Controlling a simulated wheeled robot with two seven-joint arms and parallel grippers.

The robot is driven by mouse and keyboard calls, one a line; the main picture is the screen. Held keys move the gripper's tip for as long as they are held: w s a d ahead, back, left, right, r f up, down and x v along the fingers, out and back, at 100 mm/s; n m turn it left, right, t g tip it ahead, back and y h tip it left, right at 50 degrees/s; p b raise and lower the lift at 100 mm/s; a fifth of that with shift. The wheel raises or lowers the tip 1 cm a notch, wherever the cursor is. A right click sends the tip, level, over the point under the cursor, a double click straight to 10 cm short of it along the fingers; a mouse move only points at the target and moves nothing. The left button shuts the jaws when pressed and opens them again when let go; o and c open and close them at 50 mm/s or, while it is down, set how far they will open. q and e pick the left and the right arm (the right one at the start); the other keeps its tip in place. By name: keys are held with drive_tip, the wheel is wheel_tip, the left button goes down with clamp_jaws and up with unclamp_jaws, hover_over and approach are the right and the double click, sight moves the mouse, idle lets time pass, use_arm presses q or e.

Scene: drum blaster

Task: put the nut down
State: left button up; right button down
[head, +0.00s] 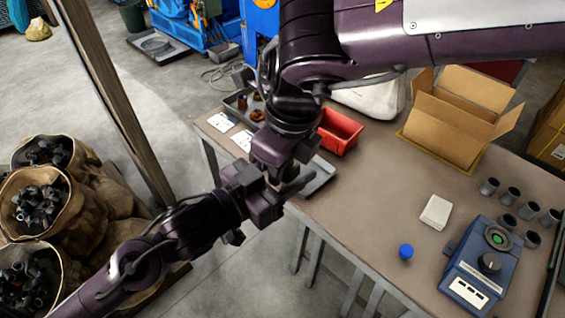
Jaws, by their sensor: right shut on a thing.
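My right gripper (274,172) points down in the middle of the view, in front of the table's left edge. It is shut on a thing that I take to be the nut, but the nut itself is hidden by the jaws. My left gripper (272,196) comes up from the lower left and is right beside the right one, overlapping it in the picture. Whether its jaws are open or shut is unclear. Small rust-brown parts (257,115) lie in a grey tray (232,103) behind my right wrist.
The table (370,215) holds a red bin (340,131), an open cardboard box (455,125), a blue ball-like knob (406,251), a white block (436,212), several grey cups (510,195) and a blue device (480,268). The table's front middle is clear.

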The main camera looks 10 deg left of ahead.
use_arm(q)
drive_tip(key=o, duration=0.3)
drive_tip(key=shift+f, duration=0.1)
drive_tip(key=shift+s+a+f, duration=0.1)
drive_tip(key=shift+a, duration=0.05)
use_arm(e)
drive_tip(key=shift+w, duration=0.1)
drive_tip(key=shift+d, duration=0.1)
use_arm(q)
drive_tip(key=s+a+f+n+t+y, duration=0.1)
drive_tip(key=a+f+n+y, duration=0.1)
drive_tip(key=a+f+y, duration=0.1)
drive_tip(key=s+a+f+n+t+y, duration=0.1)
drive_tip(key=a+f+n+y, duration=0.2)
drive_tip(key=a+y, duration=0.1)
drive_tip(key=s+a+f+n+t+y, duration=0.2)
drive_tip(key=a+f+n+y, duration=0.1)
drive_tip(key=a, duration=0.3)
drive_tip(key=shift+f+y, duration=0.5)
drive_tip(key=shift+y, duration=0.3)
